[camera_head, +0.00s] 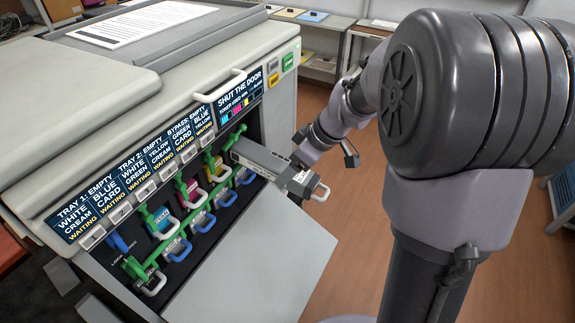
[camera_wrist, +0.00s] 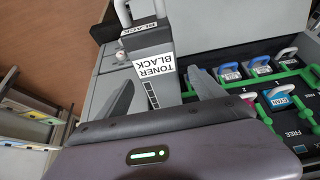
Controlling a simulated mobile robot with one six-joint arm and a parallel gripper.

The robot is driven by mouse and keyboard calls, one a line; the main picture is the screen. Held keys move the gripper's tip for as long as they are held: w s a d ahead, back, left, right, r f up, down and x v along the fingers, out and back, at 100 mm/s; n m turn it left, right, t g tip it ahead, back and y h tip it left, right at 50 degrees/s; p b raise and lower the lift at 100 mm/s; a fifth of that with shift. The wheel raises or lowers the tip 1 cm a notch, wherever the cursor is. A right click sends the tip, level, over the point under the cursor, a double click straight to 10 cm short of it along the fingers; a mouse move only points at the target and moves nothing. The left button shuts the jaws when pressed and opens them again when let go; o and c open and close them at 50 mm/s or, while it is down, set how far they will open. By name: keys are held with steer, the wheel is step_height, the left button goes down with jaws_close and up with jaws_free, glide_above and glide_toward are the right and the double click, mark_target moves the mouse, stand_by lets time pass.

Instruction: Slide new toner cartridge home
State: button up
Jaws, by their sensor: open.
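The black toner cartridge (camera_head: 270,160), a long grey box with a pale loop handle, juts out of the printer's toner bay (camera_head: 250,203) at the right end. Its inner end is hidden in the bay, so its depth cannot be told. In the wrist view the cartridge (camera_wrist: 152,62) shows its TONER BLACK label and handle at the top. My gripper (camera_wrist: 165,88) is open, with one finger on each side of the cartridge's picture; contact cannot be told. In the head view my gripper (camera_head: 312,153) is beside the cartridge's outer end, partly hidden by my arm.
Yellow (camera_head: 215,167), magenta (camera_head: 188,190) and cyan (camera_head: 160,222) cartridges sit in the bay behind green levers. Blue-handled bottles (camera_head: 203,220) line the row below. The open door panel (camera_head: 265,262) spreads in front.

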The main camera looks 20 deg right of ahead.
steer(key=shift+s+d+b, duration=0.35)
steer(key=shift+s+d, duration=0.4)
steer(key=shift+s, duration=0.15)
steer(key=shift+r, duration=0.3)
steer(key=p+v, duration=0.4)
steer(key=v, duration=0.3)
steer(key=shift+s+d+r, duration=0.15)
steer(key=shift+s+r, duration=0.05)
steer(key=shift+r, duration=0.05)
steer(key=shift+f, duration=0.1)
steer(key=shift+c, duration=0.2)
